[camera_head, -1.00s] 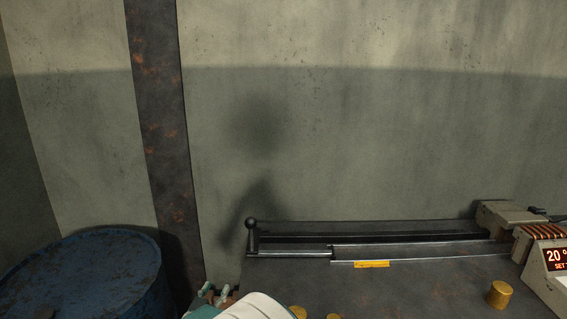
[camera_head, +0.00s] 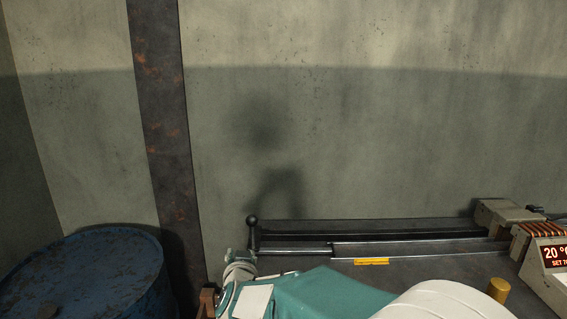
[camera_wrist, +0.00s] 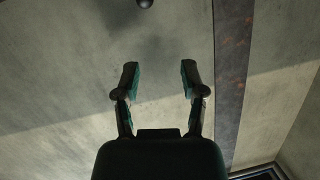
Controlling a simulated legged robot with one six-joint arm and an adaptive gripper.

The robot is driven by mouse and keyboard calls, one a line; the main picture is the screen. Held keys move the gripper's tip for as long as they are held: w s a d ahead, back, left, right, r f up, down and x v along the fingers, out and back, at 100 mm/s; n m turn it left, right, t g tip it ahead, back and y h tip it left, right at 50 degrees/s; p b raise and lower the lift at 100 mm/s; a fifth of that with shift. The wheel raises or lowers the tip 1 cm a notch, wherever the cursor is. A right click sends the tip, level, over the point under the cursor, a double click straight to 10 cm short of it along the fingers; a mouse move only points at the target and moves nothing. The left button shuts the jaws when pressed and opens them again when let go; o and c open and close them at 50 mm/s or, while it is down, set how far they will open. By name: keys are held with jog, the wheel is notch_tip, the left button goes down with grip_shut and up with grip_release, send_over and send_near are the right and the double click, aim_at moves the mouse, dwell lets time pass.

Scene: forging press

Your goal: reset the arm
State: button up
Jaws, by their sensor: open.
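My gripper (camera_wrist: 157,77) is open in the wrist view, its two dark fingers with green inner pads set wide apart. Nothing is between them, only the bare wall behind. In the head view my teal and white arm fills the bottom middle, over the front of the bench. The fingers cannot be made out in the head view.
A dark bench (camera_head: 440,267) carries a rail with a ball-topped lever (camera_head: 253,232), a brass cylinder (camera_head: 498,290), a copper coil (camera_head: 532,236) and a temperature display (camera_head: 553,260). A rusty blue barrel (camera_head: 85,275) stands left. The wall (camera_head: 350,130) above is clear.

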jog(key=s+d+r+n+g+y, duration=0.1)
jog(key=s+d+r+g+y, duration=0.1)
jog(key=s+d+r, duration=0.4)
jog(key=s+d+f+g+h, duration=0.2)
jog(key=s+d+g, duration=0.1)
jog(key=s+d, duration=0.6)
jog(key=s+d+f+g+h, duration=0.2)
jog(key=s+d, duration=0.8)
jog(key=s, duration=0.5)
jog(key=f+g, duration=0.1)
jog(key=g, duration=0.1)
jog(key=shift+s+d+m+g, duration=0.25)
jog(key=shift+s+m+g, duration=0.05)
